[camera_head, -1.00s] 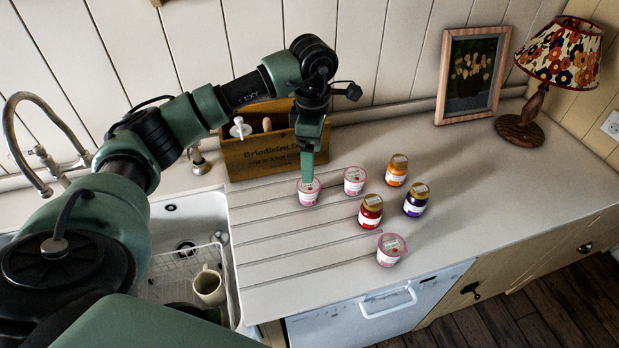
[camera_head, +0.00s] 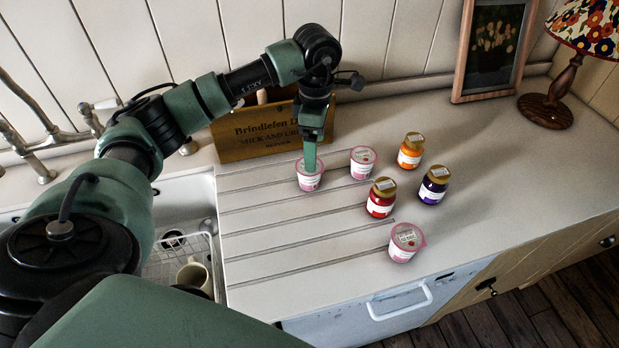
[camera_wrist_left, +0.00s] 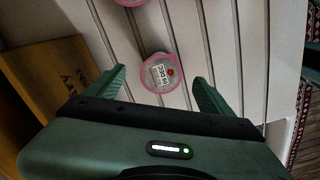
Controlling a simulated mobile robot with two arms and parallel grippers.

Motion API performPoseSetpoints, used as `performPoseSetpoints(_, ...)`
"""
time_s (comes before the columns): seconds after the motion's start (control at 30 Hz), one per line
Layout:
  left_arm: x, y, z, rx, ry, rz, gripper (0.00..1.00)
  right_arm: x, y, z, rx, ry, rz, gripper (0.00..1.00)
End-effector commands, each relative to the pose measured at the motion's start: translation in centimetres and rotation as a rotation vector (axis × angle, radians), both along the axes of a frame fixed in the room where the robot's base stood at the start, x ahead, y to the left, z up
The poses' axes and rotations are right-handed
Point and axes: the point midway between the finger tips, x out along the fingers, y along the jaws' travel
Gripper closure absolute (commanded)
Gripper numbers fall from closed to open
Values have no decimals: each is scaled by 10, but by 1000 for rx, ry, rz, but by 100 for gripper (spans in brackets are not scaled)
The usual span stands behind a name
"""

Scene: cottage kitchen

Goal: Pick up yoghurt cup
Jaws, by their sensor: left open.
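Three small white and pink yoghurt cups stand upright on the ribbed counter: a left one (camera_head: 309,182), a middle one (camera_head: 362,166) and a front one (camera_head: 404,245). My left gripper (camera_head: 311,165) points down at the left cup, and a green finger covers part of it. In the left wrist view the left gripper (camera_wrist_left: 158,77) is open. A cup with a pink rim (camera_wrist_left: 160,73) shows between and beyond its fingertips, with gaps to both sides. Part of another pink rim (camera_wrist_left: 130,2) is cut off at the top. My right gripper is not in view.
Orange (camera_head: 411,151), red (camera_head: 381,198) and purple (camera_head: 433,186) jars stand near the cups. A wooden crate (camera_head: 255,136) is close behind the gripper. A sink with a rack and mug (camera_head: 193,276) lies left. A lamp (camera_head: 549,108) and picture frame (camera_head: 494,52) stand at back right.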

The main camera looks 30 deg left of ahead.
Motion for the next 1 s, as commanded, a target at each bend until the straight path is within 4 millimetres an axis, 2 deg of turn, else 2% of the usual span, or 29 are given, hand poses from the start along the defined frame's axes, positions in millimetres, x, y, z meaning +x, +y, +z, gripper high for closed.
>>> performPoseSetpoints(0.1,-1,0,-11,0,4,0,17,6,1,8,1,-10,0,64)
performPoseSetpoints(0.4,-8,7,-48,0,8,0,17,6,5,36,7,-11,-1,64)
performPoseSetpoints(0.5,-6,6,-63,0,5,0,17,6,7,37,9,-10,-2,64)
performPoseSetpoints(0.8,-5,6,-72,0,1,-1,17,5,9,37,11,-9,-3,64)
performPoseSetpoints(0.83,-5,6,-72,0,1,-1,20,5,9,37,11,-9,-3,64)
performPoseSetpoints(1.0,-5,6,-72,0,1,-1,68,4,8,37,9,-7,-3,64)
